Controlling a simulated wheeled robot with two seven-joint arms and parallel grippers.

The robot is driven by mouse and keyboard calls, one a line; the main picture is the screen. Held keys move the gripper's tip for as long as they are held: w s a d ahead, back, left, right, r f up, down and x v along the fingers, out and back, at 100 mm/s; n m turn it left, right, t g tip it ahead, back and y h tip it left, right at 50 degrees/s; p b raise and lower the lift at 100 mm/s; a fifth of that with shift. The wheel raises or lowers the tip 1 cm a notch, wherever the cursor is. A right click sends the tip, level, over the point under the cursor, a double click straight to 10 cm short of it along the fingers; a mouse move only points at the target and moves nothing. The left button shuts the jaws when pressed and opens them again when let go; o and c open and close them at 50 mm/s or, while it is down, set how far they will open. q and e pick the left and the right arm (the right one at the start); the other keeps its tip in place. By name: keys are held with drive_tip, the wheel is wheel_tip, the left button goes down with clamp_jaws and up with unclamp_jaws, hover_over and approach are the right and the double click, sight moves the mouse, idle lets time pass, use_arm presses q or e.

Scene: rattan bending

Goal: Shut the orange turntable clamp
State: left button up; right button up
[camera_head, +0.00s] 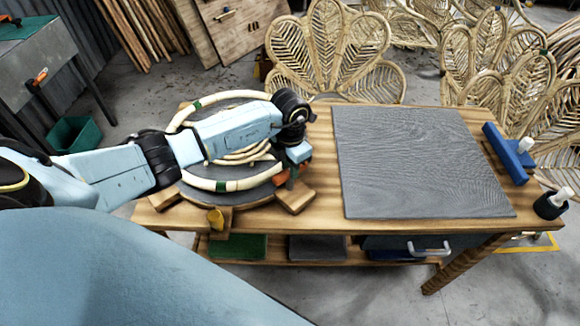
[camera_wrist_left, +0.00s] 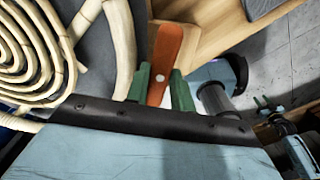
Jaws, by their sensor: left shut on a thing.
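The orange clamp (camera_wrist_left: 163,65) shows in the left wrist view as an orange lever with a pale round spot, between the two green fingers of my left gripper (camera_wrist_left: 160,88). The fingers are shut on it. In the head view, the orange clamp (camera_head: 282,178) is at the right edge of the round turntable (camera_head: 247,197), and my left gripper (camera_head: 290,172) is over it. My left arm covers much of the turntable. Pale bent rattan (camera_head: 230,184) lies on the turntable in curved pieces and a coil.
The wooden table (camera_head: 322,190) holds a dark grey board (camera_head: 420,160) right of the turntable. A blue tool (camera_head: 507,153) and a black pot (camera_head: 550,205) are at the right end. Rattan chairs (camera_head: 335,50) stand behind.

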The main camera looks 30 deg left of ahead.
use_arm(q)
drive_tip(key=m+b, duration=0.3)
drive_tip(key=m, duration=0.3)
drive_tip(key=shift+f, duration=0.1)
drive_tip(key=m+b, duration=0.4)
drive_tip(key=m, duration=0.2)
drive_tip(key=shift+m+b, duration=0.45)
drive_tip(key=shift+m, duration=0.55)
drive_tip(key=shift+m+b, duration=0.65)
drive_tip(key=shift+m, duration=0.65)
use_arm(e)
drive_tip(key=d+f, duration=0.3)
drive_tip(key=f, duration=0.6)
drive_tip(key=shift+d+f, duration=0.2)
drive_tip(key=shift+f, duration=0.2)
drive_tip(key=shift+h, duration=0.3)
use_arm(q)
drive_tip(key=o, duration=1)
use_arm(e)
drive_tip(key=shift+w, duration=0.15)
